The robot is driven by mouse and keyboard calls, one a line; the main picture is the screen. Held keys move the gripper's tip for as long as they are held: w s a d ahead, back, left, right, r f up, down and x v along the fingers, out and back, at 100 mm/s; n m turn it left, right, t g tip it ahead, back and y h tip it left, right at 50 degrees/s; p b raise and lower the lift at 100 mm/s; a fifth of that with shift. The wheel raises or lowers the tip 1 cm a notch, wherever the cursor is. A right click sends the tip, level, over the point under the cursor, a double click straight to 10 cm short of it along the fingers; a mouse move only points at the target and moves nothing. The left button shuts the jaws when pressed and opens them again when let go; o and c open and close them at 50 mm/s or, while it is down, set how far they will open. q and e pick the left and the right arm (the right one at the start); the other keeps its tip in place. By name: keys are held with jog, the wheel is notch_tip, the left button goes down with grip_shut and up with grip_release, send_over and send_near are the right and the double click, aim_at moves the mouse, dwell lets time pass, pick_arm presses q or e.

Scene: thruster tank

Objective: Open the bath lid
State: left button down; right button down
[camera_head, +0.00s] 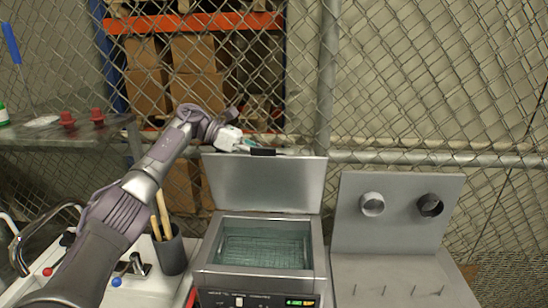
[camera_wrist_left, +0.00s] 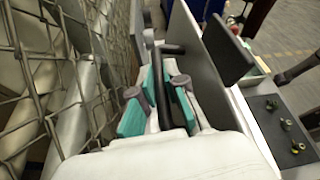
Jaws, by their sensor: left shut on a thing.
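The bath lid (camera_head: 265,184) is a flat grey metal panel. It stands raised, close to upright, at the rear edge of the bath (camera_head: 209,262). The bath's opening is uncovered and shows a greenish inside with a wire rack. My left gripper (camera_head: 245,146) is at the lid's top edge, by the black handle (camera_head: 263,152). In the left wrist view, the teal-padded fingers of my left gripper (camera_wrist_left: 163,100) are closed around the black bar handle (camera_wrist_left: 172,49). My right gripper is not in view.
A chain-link fence (camera_head: 400,80) with a horizontal rail stands close behind the lid. A grey stand (camera_head: 395,235) with two round holders and several pegs is to the right. A sink (camera_head: 130,285) and a dark cup (camera_head: 171,255) with wooden sticks are to the left.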

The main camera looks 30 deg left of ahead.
pick_arm(q)
jog(key=shift+w+a+f, duration=0.1)
jog(key=shift+w+f, duration=0.05)
jog(key=shift+w, duration=0.15)
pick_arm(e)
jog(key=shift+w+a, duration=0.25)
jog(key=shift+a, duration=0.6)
pick_arm(q)
jog(key=c, duration=1.6)
grip_release()
jog(key=shift+o, duration=0.6)
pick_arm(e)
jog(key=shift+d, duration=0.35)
pick_arm(q)
jog(key=shift+w, duration=0.1)
